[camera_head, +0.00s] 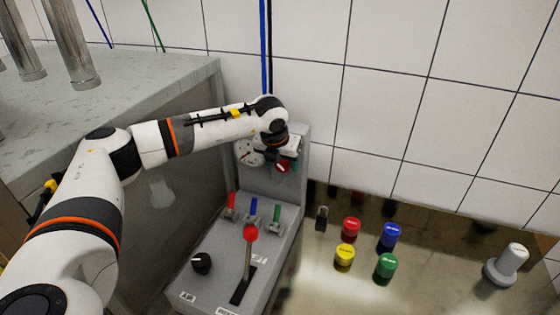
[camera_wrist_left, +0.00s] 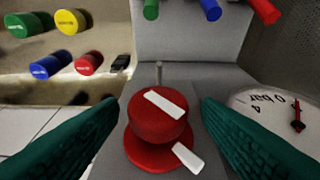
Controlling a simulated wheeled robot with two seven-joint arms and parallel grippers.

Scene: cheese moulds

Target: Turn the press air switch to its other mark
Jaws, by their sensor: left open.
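A black knob (camera_head: 202,262) with a white pointer line sits at the left front of the grey press console (camera_head: 215,285), near a label that reads AIR. A red round knob (camera_wrist_left: 158,125) with a white bar on its face is on the console's upright back panel; part of it shows in the head view (camera_head: 283,166). My left gripper (camera_head: 290,157) is at that back panel. In the left wrist view its teal fingers (camera_wrist_left: 160,130) are open, one on each side of the red knob, with gaps visible. I cannot tell how near their tips are. My right gripper is not in view.
A pressure gauge (camera_wrist_left: 285,115) is beside the red knob. Red (camera_head: 231,203), blue (camera_head: 253,208) and green (camera_head: 276,217) small levers and a red-knobbed lever (camera_head: 250,234) stand on the console. Coloured caps (camera_head: 351,227) and a grey-white knob (camera_head: 511,260) are to the right.

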